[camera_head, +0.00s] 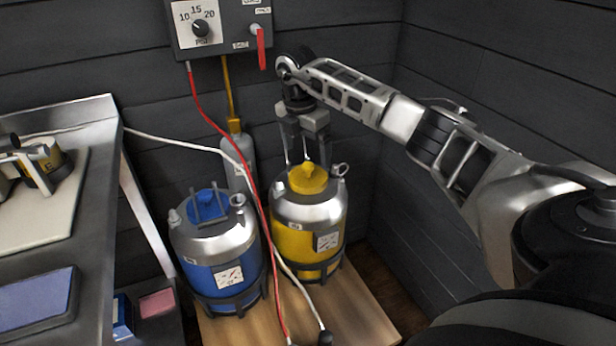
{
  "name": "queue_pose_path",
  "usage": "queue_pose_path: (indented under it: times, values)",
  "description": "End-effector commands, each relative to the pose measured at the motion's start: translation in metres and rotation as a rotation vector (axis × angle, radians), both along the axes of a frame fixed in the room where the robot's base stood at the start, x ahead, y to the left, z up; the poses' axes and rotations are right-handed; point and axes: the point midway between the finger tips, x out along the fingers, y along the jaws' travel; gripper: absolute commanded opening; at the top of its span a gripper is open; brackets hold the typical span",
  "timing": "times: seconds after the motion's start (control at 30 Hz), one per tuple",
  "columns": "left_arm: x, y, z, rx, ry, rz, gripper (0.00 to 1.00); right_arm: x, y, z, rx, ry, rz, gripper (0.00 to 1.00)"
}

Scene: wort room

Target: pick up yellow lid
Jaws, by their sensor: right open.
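The yellow lid (308,180) sits on top of the yellow and steel keg (297,241), at the middle of the view. It has a raised knob at its centre. My right gripper (307,163) reaches in from the right and points down over the lid. Its fingers are apart, one to each side of the knob, and the gripper is open. I cannot tell whether the fingers touch the lid.
A blue keg (218,262) with a blue lid (207,207) stands to the left. A grey bottle stands behind. The steel counter (75,250) is at left, dark walls behind and right.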

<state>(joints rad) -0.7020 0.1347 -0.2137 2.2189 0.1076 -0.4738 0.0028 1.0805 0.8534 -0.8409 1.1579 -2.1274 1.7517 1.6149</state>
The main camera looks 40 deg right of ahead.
Motion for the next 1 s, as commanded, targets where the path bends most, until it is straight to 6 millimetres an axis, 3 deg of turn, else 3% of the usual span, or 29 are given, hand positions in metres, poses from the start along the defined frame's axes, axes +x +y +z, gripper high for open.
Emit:
queue_pose_path:
  times: [0.17, 0.5, 0.77, 0.8, 0.9, 0.93, 1.0]
  values:
    - [0.0, 0.0, 0.001, 0.0, -0.002, 0.0, 1.0, 0.0, -0.001, -0.011, 0.0, 0.0, 0.001, 0.93]
    - [0.0, 0.0, -0.001, 0.0, -0.001, 0.0, 1.0, 0.002, -0.009, -0.056, 0.001, 0.0, 0.001, 0.93]
    - [-0.001, 0.0, -0.002, 0.0, 0.002, 0.0, 1.0, 0.003, -0.01, -0.059, 0.001, -0.001, 0.002, 0.93]
    - [-0.001, 0.0, -0.002, 0.0, 0.002, 0.0, 1.0, 0.003, -0.01, -0.059, 0.001, -0.001, 0.002, 0.9]
    - [-0.001, 0.0, -0.003, 0.001, 0.003, 0.0, 1.0, 0.003, -0.01, -0.059, 0.001, -0.001, 0.002, 0.63]
    - [-0.001, 0.0, -0.003, 0.001, 0.004, -0.001, 1.0, 0.003, -0.01, -0.059, 0.001, -0.001, 0.002, 0.58]
    - [-0.001, 0.0, -0.003, 0.001, 0.004, -0.001, 1.0, 0.003, -0.01, -0.058, 0.001, -0.003, 0.001, 0.58]
